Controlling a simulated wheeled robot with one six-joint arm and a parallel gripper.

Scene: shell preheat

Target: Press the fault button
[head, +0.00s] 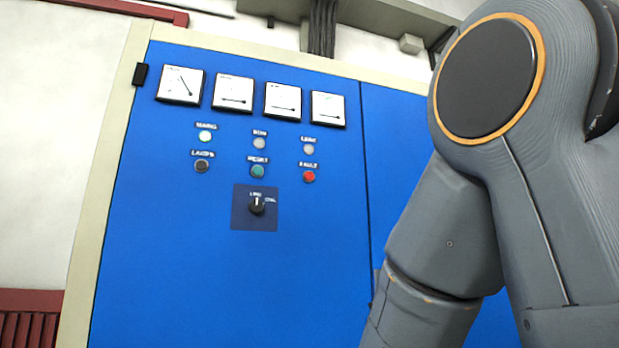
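The fault button is a small round red button (309,176) on the front of a blue cabinet (170,270). It sits at the right end of the lower row, under a small label that appears to read "FAULT". Nothing covers it in the head view. My grey arm fills the right side of the picture, apart from the button in the picture. My gripper is out of the frame, so its opening is hidden.
A green button (257,171) and a dark button (202,166) share the row. Three pale lamps sit above, under several dial gauges. A black rotary knob (257,206) is below. A red slatted object (28,318) stands at lower left.

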